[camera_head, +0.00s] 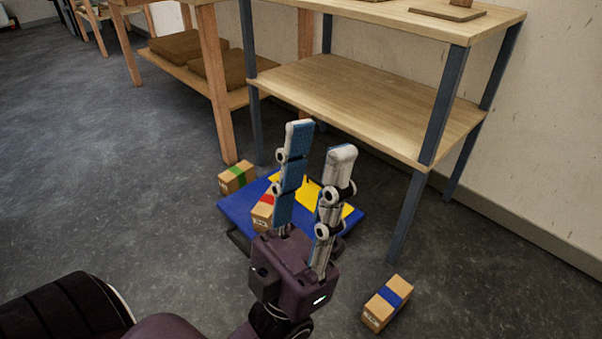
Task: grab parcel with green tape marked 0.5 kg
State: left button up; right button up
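The parcel with green tape (237,177) is a small brown box on the floor, at the far left corner of a blue platform. Its weight mark is too small to read. My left gripper (321,140) is open and points up and away, above the platform. Nothing shows between its fingers. The green-taped parcel lies to the left of the fingers and apart from them. My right gripper is not in view.
A parcel with red tape (263,212) sits on the blue platform (236,208), partly hidden by my gripper. A yellow patch (309,195) lies there too. A blue-taped parcel (387,304) is on the floor at right. A wooden shelf (365,100) stands behind. Floor at left is clear.

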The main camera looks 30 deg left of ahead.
aim_at(239, 176)
jog(key=i+j+z, duration=0.1)
jog(key=j+z, duration=0.4)
jog(key=j, duration=0.35)
jog(key=j+z, duration=0.45)
jog(key=j, duration=0.4)
jog(key=k+j, duration=0.1)
jog(key=j, duration=0.8)
jog(key=k+j, duration=0.1)
jog(key=j, duration=1.75)
jog(key=k+j, duration=0.15)
jog(key=j, duration=0.75)
